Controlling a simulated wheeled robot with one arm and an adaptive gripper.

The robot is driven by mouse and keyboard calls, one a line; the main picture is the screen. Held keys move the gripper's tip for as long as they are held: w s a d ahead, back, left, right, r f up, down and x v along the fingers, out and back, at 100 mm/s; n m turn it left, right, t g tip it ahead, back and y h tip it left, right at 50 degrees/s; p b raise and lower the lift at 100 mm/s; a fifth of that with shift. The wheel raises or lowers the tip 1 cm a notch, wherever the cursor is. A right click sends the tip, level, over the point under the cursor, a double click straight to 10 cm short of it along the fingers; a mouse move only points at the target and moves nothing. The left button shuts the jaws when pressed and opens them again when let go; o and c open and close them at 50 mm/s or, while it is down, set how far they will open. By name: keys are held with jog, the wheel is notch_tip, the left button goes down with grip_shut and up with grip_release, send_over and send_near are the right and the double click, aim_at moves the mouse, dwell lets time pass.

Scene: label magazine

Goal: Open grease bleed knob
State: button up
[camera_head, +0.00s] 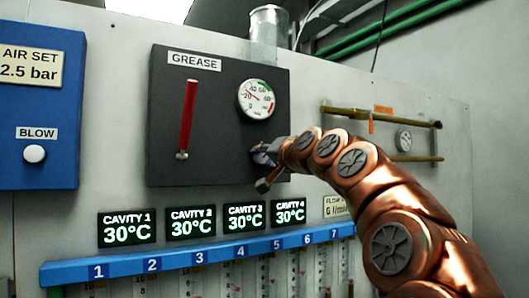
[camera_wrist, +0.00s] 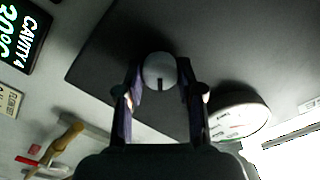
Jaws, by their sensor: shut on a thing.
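The grease bleed knob (camera_wrist: 158,68) is a small, round, pale knob with a dark line on its face, on the dark GREASE panel (camera_head: 215,130). In the wrist view it sits between the two fingertips of my gripper (camera_wrist: 160,84), which is shut on it. In the head view my gripper (camera_head: 264,156) reaches the panel's lower right from the right, and I cannot make out the knob behind it. The panel also carries a red lever (camera_head: 188,115), standing upright, and a round pressure gauge (camera_head: 256,99) above my gripper.
A blue panel (camera_head: 38,110) with a white BLOW button (camera_head: 34,154) is at the left. Lit cavity displays (camera_head: 190,221) and a blue numbered rail (camera_head: 200,256) lie below. Brass pipes (camera_head: 380,116) with a small gauge (camera_head: 403,140) are at the right, behind my arm.

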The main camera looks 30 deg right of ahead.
jog(key=m+p, duration=0.4)
jog(key=m, duration=0.2)
jog(key=shift+f+m+p, duration=0.1)
jog(key=shift+m+p, duration=1.1)
jog(key=shift+m, duration=0.5)
jog(key=shift+f, duration=0.1)
jog(key=o, duration=1.1)
jog(key=shift+s, duration=0.1)
jog(key=s, duration=0.8)
jog(key=s+a, duration=0.1)
jog(key=s, duration=0.3)
jog(key=shift+w, duration=0.1)
